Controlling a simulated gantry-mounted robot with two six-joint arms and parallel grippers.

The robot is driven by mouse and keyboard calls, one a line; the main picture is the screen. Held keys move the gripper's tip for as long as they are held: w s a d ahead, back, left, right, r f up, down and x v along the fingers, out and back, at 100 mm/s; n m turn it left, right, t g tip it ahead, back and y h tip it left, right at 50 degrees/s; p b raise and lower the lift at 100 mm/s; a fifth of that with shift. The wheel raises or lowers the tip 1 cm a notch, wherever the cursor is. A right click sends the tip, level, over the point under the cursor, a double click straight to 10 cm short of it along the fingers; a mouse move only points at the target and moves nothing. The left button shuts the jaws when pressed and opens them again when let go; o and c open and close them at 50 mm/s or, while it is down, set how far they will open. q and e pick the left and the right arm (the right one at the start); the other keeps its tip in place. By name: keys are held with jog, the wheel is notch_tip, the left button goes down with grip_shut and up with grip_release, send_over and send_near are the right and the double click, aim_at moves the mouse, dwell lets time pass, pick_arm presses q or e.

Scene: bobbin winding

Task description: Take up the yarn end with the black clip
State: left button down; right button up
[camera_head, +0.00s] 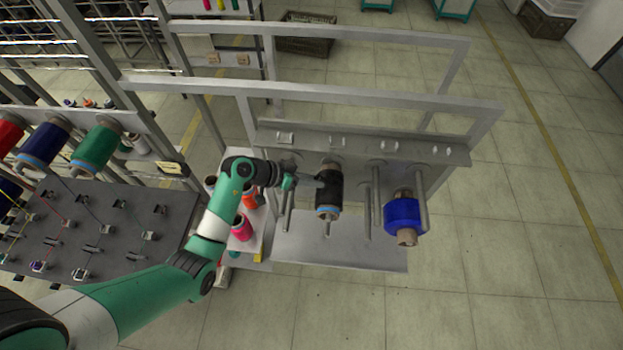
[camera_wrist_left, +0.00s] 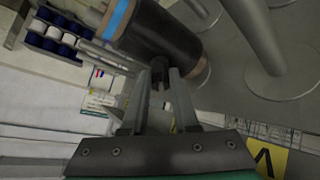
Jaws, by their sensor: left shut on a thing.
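A black yarn bobbin (camera_head: 328,190) with a blue band hangs on the rack. It also shows large at the top of the left wrist view (camera_wrist_left: 165,35). My left gripper (camera_head: 312,181) is at the bobbin's left side. In the left wrist view its fingers (camera_wrist_left: 159,75) point at the bobbin's lower edge and are shut on a small dark piece, which looks like the black clip (camera_wrist_left: 158,72). The yarn end itself cannot be made out against the dark yarn. My right gripper is in neither view.
A blue bobbin (camera_head: 403,216) hangs to the right, with bare rods (camera_head: 375,205) between. Green, dark blue and red bobbins (camera_head: 97,147) are on the left rack above a dark panel (camera_head: 90,230). Cones of yarn (camera_head: 242,228) stand behind my left arm. The right floor is clear.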

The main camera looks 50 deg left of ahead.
pick_arm(q)
jog(key=shift+r, duration=0.1)
jog(key=r, duration=0.1)
jog(key=s+a+r, duration=0.1)
jog(key=r, duration=0.1)
jog(key=s+a+r, duration=0.1)
jog(key=r, duration=0.1)
dwell(0.7)
dwell(0.5)
